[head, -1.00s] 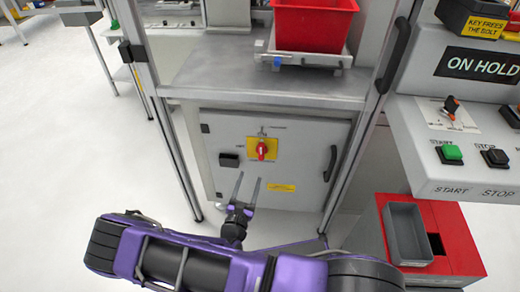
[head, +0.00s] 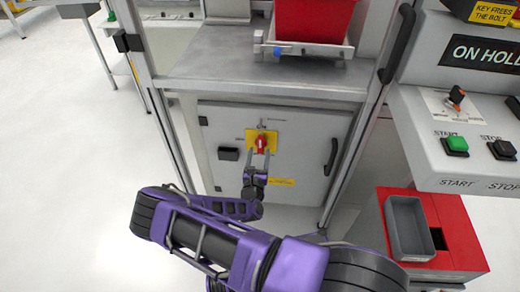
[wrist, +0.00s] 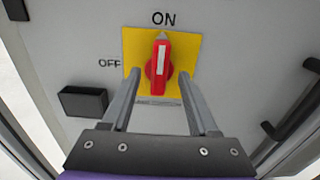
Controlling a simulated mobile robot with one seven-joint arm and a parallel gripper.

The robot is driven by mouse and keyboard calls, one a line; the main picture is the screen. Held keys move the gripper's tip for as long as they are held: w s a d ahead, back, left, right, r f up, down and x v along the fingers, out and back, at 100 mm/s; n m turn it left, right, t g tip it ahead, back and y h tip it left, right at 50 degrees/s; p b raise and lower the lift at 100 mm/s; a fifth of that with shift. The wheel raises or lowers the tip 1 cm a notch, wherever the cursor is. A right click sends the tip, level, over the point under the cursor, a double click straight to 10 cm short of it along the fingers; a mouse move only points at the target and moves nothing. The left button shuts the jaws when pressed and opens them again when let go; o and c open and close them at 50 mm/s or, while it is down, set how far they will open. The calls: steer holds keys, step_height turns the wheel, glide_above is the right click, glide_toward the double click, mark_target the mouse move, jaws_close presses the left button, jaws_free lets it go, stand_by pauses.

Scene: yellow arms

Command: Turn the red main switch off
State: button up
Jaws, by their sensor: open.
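The red main switch (head: 261,143) sits on a yellow plate (head: 249,137) on the grey cabinet door. In the wrist view the red switch (wrist: 159,66) stands upright, its white mark pointing up at ON; OFF is printed to its left. My gripper (head: 260,158) is open in front of the switch. In the wrist view my gripper's fingers (wrist: 152,80) reach toward the plate, one on each side of the lower part of the switch. I cannot tell whether they touch it.
A black box (head: 228,154) is left of the switch and a black door handle (head: 331,157) is right. A red bin (head: 312,22) stands on the shelf above. The console (head: 460,165) with buttons and a red box (head: 458,225) with a grey tray are at right.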

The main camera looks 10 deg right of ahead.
mark_target(260, 147)
steer(key=shift+x, duration=1.7)
jaws_close()
